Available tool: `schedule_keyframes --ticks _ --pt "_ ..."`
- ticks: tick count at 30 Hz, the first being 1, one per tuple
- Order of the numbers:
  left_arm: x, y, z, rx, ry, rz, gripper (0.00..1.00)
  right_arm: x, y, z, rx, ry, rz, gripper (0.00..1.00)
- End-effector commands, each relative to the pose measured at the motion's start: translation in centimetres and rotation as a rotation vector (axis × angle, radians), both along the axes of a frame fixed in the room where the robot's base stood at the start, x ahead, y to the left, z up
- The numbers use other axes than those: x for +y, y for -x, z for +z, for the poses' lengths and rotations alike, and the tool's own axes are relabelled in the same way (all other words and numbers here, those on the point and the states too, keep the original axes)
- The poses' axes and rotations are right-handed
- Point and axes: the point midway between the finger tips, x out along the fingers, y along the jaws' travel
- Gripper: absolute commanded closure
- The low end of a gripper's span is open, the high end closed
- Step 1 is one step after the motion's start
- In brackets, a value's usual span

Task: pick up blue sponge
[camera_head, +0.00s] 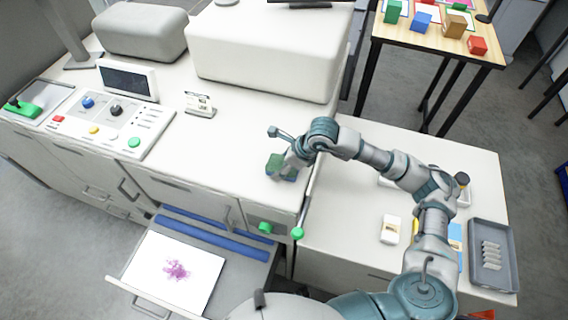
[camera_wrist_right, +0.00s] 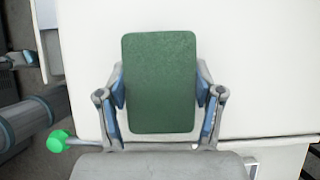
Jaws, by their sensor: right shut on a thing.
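The sponge (camera_head: 276,163) is at the front right of the white counter, with a green face and some blue low on its side. In the right wrist view the green face of the sponge (camera_wrist_right: 160,80) fills the space between the fingers. My right gripper (camera_head: 289,165) is shut on it, one finger on each side. Whether the sponge touches the counter is unclear.
Below the counter an open drawer (camera_head: 247,249) holds a paper with a purple stain (camera_head: 177,269). Green knobs (camera_head: 265,227) stick out near the sponge. A white box-shaped machine (camera_head: 262,60) stands behind. A grey tray (camera_head: 487,290) lies on the right table.

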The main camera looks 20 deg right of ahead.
Motion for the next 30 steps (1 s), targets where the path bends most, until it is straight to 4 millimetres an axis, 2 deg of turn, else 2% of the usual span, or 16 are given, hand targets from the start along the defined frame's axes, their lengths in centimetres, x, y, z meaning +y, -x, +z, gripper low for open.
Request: schedule_keyframes --ticks 7,21,30 --pt "0.6 0.1 -1.0 0.001 -0.006 0.0 0.59 -0.1 0.0 3.9 -0.007 -0.001 0.001 0.45" --pt "0.4 0.3 -3.1 0.005 -0.004 0.0 0.59 7.9 7.3 4.6 -0.005 -0.001 0.006 0.45" --pt "0.4 0.5 -3.8 0.007 -0.005 0.001 0.59 10.9 10.1 5.1 -0.004 -0.001 0.002 0.45"
